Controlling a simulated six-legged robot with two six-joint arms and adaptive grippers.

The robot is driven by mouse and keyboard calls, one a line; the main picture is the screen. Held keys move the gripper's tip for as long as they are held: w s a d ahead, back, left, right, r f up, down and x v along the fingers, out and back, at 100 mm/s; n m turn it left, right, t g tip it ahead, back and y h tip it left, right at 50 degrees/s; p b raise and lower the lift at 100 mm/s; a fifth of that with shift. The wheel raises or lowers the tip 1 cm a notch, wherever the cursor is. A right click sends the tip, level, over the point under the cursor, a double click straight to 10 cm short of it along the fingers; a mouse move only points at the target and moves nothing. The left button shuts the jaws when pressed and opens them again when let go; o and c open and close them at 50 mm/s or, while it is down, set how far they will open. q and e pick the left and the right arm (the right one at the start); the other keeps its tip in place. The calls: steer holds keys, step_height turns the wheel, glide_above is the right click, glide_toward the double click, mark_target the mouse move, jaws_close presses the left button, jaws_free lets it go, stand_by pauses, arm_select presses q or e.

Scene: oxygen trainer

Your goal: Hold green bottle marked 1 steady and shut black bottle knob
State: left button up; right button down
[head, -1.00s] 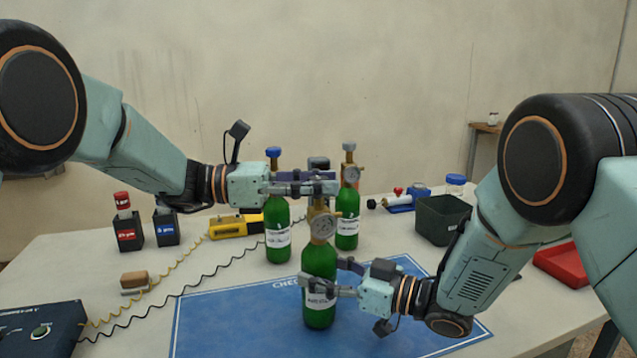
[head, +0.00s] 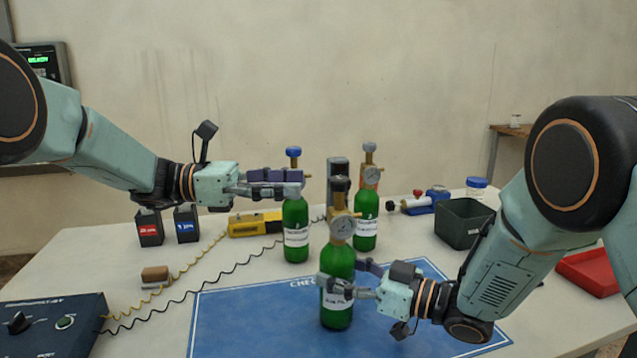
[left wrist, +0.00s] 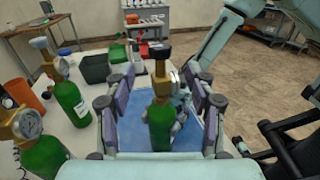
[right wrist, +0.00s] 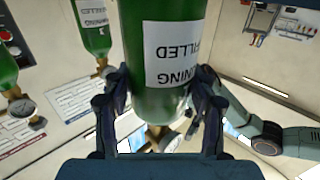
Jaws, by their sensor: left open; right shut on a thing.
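The green bottle with the black knob (head: 341,184) stands upright on the blue mat (head: 235,325). Its brass valve and gauge (head: 343,227) face me; I cannot read a number 1 on its label. My right gripper (head: 345,283) is shut around the body of this green bottle (head: 338,262); the right wrist view shows fingers on both sides of the bottle (right wrist: 165,60). My left gripper (head: 300,183) is open and empty, left of the black knob at about its height. In the left wrist view the black knob (left wrist: 160,52) shows between the spread fingers, apart from them.
Green bottles with a blue knob (head: 295,230) and a grey knob (head: 366,215) stand behind; the blue-knobbed one is close to my left fingers. A yellow device (head: 256,224), dark green bin (head: 464,223), red tray (head: 590,272) and control box (head: 50,325) surround the mat.

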arm_select(q)
steer(key=a, duration=0.3)
steer(key=shift+a, duration=0.3)
arm_select(e)
steer(key=shift+c, duration=1.8)
jaws_free()
arm_select(q)
steer(key=shift+s, duration=0.1)
arm_select(e)
steer(key=v, duration=1.2)
